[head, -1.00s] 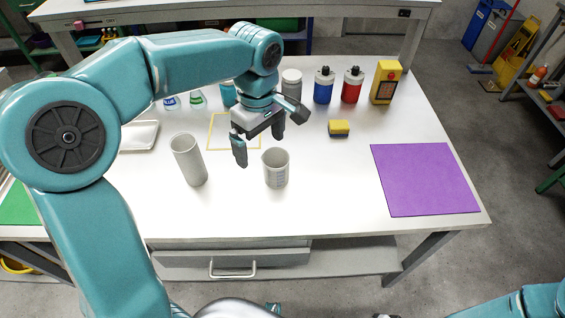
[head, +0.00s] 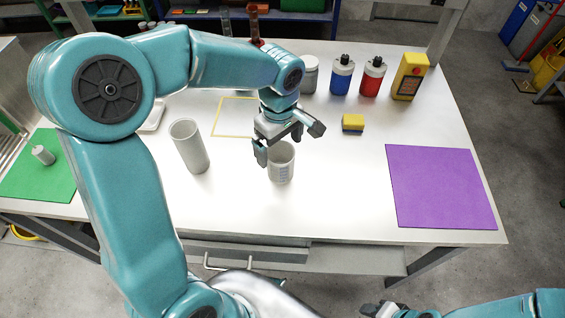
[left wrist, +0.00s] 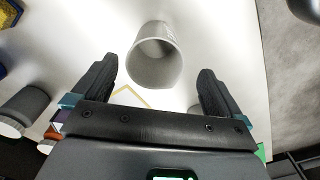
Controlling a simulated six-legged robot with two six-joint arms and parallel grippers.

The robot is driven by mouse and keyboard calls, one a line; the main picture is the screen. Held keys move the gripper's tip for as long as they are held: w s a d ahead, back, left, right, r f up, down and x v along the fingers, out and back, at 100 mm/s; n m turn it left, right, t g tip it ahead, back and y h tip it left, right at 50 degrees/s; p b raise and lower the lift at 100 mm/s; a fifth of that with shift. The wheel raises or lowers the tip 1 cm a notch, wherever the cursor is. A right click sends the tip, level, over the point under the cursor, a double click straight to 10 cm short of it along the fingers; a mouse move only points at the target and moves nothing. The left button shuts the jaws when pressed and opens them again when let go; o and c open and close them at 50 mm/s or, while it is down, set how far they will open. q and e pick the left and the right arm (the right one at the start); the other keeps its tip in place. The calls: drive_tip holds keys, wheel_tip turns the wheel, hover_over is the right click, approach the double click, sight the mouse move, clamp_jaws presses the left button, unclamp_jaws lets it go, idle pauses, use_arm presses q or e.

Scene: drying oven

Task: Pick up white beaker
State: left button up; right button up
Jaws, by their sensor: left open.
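The white beaker (head: 281,168), with marks on its side, stands upright on the white table. It shows in the left wrist view (left wrist: 153,62) with its open mouth towards the camera, between and beyond the fingertips. My left gripper (head: 280,144) is open and empty, with its fingers at the beaker's rim in the head view. It covers part of the rim, and I cannot tell whether it touches. A taller pale cylinder (head: 190,148) stands to the left of the beaker. My right gripper (head: 382,309) shows only partly at the bottom edge.
Blue (head: 342,77) and red (head: 372,78) bottles and a yellow device (head: 409,77) stand at the back. The table in front of the beaker is clear.

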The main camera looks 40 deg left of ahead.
sight(279, 158)
use_arm(q)
drive_tip(key=f, duration=0.6)
drive_tip(key=shift+w+a+f, duration=0.25)
drive_tip(key=shift+w+a, duration=0.05)
drive_tip(key=shift+w, duration=0.05)
drive_tip(key=shift+s, duration=0.1)
drive_tip(key=c, duration=1)
